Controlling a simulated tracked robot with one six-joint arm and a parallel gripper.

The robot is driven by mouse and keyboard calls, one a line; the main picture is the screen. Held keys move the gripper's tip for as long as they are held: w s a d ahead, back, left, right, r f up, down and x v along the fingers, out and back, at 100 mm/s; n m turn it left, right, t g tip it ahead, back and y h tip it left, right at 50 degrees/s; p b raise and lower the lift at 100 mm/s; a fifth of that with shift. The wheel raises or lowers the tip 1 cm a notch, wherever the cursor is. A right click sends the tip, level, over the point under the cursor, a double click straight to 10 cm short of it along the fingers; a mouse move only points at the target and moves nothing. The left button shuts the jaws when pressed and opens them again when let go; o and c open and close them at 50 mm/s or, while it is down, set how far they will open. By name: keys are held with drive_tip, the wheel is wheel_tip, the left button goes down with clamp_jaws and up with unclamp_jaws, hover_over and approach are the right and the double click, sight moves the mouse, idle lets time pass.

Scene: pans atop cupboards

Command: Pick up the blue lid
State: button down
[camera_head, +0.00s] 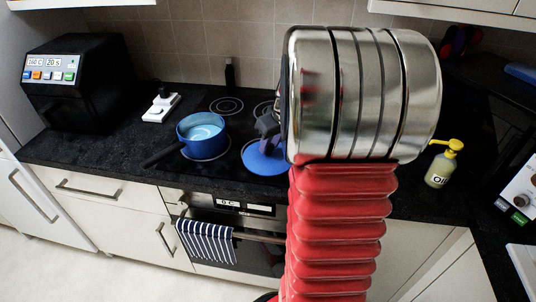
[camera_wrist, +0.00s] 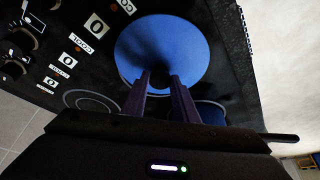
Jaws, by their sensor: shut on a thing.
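The blue lid (camera_head: 262,163) is a round disc over the front right of the black cooktop in the head view. It also shows large in the wrist view (camera_wrist: 190,45). My gripper (camera_wrist: 160,80) reaches the middle of the lid with both dark fingers and is shut on it there. In the head view my gripper (camera_head: 266,135) is partly hidden behind my silver and red arm. I cannot tell whether the lid touches the cooktop or hangs just above it.
A blue pan (camera_head: 201,132) with a dark handle sits left of the lid. A black microwave (camera_head: 75,80) and a white socket block (camera_head: 161,107) stand further left. An oil bottle (camera_head: 443,165) stands at right. A striped towel (camera_head: 205,242) hangs on the oven handle.

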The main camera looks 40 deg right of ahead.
sight(270, 146)
wheel_tip(270, 146, up, 10)
idle(0.6)
idle(0.4)
drive_tip(key=d+r+n+y, duration=0.1)
drive_tip(key=d+r+n, duration=0.2)
drive_tip(key=d+r, duration=0.2)
drive_tip(key=shift+s+d+n+y, duration=0.3)
drive_tip(key=shift+d+n, duration=0.1)
drive_tip(key=shift+d, duration=0.4)
drive_tip(key=shift+w+a, duration=0.1)
